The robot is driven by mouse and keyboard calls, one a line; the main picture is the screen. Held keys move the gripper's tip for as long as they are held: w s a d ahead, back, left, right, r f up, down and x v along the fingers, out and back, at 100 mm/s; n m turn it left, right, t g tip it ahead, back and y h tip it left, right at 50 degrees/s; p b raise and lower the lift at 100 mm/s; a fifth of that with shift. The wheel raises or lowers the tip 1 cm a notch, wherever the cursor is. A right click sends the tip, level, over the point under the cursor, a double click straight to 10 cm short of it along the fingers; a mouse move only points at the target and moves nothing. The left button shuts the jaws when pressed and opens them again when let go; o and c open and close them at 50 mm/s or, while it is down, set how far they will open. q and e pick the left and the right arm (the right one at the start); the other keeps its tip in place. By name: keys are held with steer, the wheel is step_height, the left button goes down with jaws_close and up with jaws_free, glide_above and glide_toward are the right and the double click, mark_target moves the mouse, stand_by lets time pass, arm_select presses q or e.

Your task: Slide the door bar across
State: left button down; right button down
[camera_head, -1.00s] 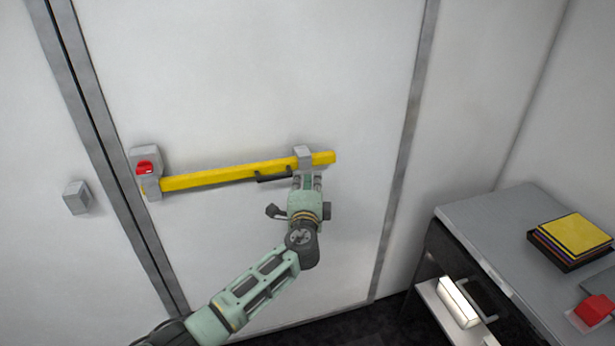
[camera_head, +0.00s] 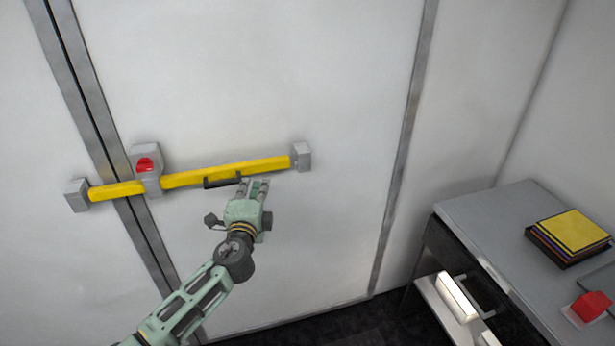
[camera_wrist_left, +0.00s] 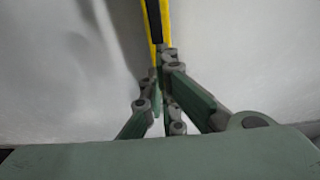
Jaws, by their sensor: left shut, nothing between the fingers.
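The yellow door bar (camera_head: 226,173) lies across the white door in grey brackets. Its left end reaches over the dark door seam to the grey bracket (camera_head: 77,195) on the left panel. Its right end is at the right grey bracket (camera_head: 301,156). A black handle (camera_head: 222,181) sits on the bar's lower side. My left gripper (camera_head: 259,184) is shut and empty, just below the bar and right of the handle; I cannot tell if it touches. The bar also shows ahead of the fingers in the left wrist view (camera_wrist_left: 147,22). My right gripper is not in view.
A middle grey bracket with a red knob (camera_head: 145,165) holds the bar beside the seam. At the right, a grey desk (camera_head: 480,210) carries a stack of coloured folders (camera_head: 573,233) and a red object (camera_head: 590,307). The door face around the bar is clear.

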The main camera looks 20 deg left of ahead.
mark_target(234, 184)
arm_select(q)
steer(key=s+a, duration=0.2)
steer(key=a, duration=0.1)
steer(key=s+a, duration=0.1)
steer(key=a, duration=0.1)
steer(key=shift+s+a, duration=0.15)
steer(key=shift+s, duration=0.05)
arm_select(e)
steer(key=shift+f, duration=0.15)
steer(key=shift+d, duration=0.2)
arm_select(q)
steer(key=shift+w, duration=0.1)
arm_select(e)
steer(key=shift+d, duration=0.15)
